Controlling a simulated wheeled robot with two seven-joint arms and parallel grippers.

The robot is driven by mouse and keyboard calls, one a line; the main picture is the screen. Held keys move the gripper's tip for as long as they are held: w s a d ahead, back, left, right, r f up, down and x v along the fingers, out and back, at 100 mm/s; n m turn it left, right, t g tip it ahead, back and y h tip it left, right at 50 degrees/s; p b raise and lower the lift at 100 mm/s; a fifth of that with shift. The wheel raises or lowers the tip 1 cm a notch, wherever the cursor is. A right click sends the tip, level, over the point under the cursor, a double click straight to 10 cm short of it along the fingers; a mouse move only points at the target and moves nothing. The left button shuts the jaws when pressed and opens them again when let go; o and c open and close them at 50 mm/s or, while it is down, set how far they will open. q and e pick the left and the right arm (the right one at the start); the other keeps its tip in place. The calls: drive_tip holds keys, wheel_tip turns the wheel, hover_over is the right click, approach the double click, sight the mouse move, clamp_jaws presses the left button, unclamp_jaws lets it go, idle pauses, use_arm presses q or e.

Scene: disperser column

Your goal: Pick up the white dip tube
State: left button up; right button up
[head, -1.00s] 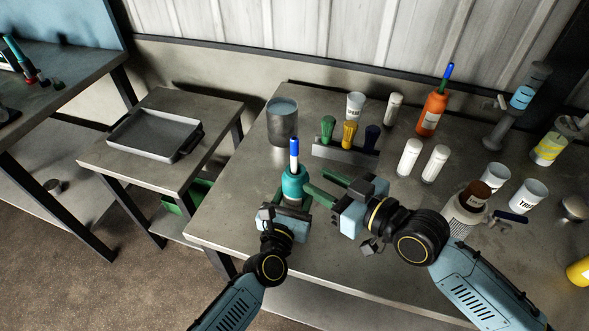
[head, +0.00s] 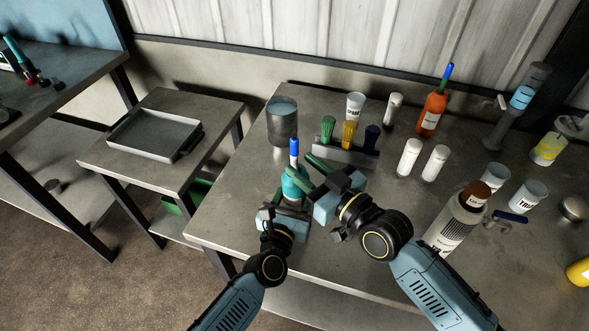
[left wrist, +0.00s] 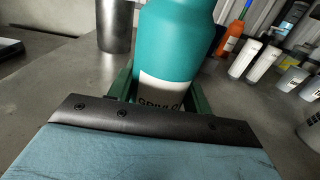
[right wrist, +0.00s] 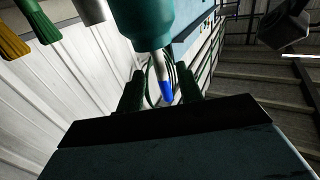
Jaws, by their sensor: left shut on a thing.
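The white dip tube (head: 294,160) with a blue tip stands upright in the neck of a teal bottle (head: 292,184). In the right wrist view the tube (right wrist: 158,66) and its blue tip lie between my right gripper's green fingers, with gaps beside it. My right gripper (head: 309,172) is open at the bottle's top right. My left gripper (head: 291,204) is shut on the teal bottle, which also fills the middle of the left wrist view (left wrist: 178,42). The bottle's lower part is partly hidden by the grippers in the head view.
Behind the bottle are a metal beaker (head: 282,120) and a rack (head: 345,153) of green, yellow and dark blue pieces. An orange bottle (head: 431,113), white cylinders (head: 409,157) and a brown-capped bottle (head: 458,222) stand to the right. A grey tray (head: 155,136) rests on the side table.

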sight(297, 161)
drive_tip(key=x, duration=0.3)
drive_tip(key=shift+w+a, duration=0.25)
drive_tip(key=shift+w, duration=0.05)
clamp_jaws()
wheel_tip(297, 161, up, 10)
idle(0.5)
